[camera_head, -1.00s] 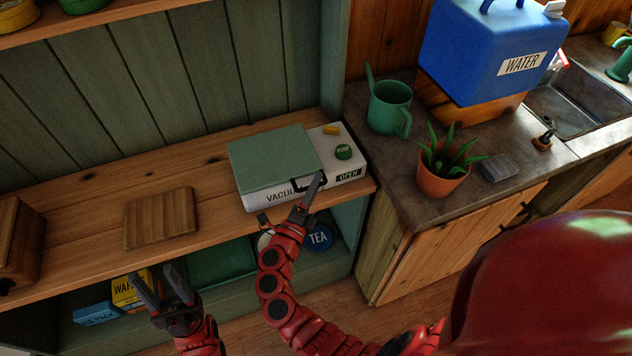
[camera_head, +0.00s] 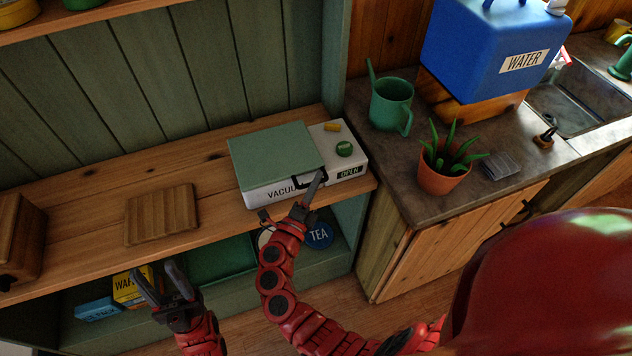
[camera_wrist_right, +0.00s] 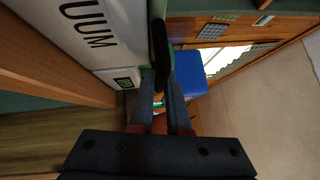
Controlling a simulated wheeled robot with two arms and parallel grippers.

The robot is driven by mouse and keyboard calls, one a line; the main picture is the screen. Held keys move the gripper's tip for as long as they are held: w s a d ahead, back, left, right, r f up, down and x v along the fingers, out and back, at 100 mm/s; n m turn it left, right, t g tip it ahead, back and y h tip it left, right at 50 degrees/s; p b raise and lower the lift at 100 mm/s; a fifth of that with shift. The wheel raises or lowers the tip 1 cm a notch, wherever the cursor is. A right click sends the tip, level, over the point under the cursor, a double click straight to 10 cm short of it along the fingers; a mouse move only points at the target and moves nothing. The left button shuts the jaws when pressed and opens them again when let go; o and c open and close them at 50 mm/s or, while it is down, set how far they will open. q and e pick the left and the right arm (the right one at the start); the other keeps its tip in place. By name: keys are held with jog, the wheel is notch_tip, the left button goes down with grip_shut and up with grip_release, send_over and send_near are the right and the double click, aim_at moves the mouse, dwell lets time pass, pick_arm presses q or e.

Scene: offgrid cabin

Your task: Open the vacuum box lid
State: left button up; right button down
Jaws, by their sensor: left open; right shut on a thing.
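The vacuum box (camera_head: 268,195) is white with a green lid (camera_head: 272,153) and stands on the wooden shelf; the lid looks down. A dark handle (camera_head: 311,180) sits at the lid's front edge. A green knob (camera_head: 344,149) and a green OPEN label (camera_head: 348,172) are on the box's right part. My right gripper (camera_head: 315,185) is shut on the handle at the box front. In the right wrist view its fingers (camera_wrist_right: 166,90) close around the dark handle (camera_wrist_right: 160,55), beside the box's white front (camera_wrist_right: 98,32). My left gripper (camera_head: 159,284) is open and empty, in front of the shelf.
A wooden board (camera_head: 161,213) lies on the shelf left of the box. A tea tin (camera_head: 319,235) is on the lower shelf.

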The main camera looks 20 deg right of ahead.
dwell(0.8)
jog(key=shift+r+n+t+b, duration=0.5)
jog(key=shift+r+b, duration=0.2)
jog(key=shift+b, duration=0.35)
jog(key=r, duration=0.1)
jog(key=r+n+t+b, duration=0.1)
jog(key=r+n+b, duration=0.1)
jog(key=shift+a+r+t+h, duration=0.3)
jog(key=shift+a+r+h, duration=0.05)
jog(key=shift+h, duration=0.05)
jog(key=a+r+n+t+y+b, duration=0.2)
jog(key=a+r+n+t+y, duration=0.3)
jog(key=a+n+y, duration=0.4)
jog(key=a+r+n+t+y+b, duration=0.1)
jog(key=a+r+n+t+y, duration=0.4)
jog(key=n, duration=1.3)
jog(key=shift+s+a+r+y+b, duration=0.35)
jog(key=shift+a+r+y, duration=1.35)
jog(key=shift+y, duration=1.1)
jog(key=shift+a+f, duration=0.2)
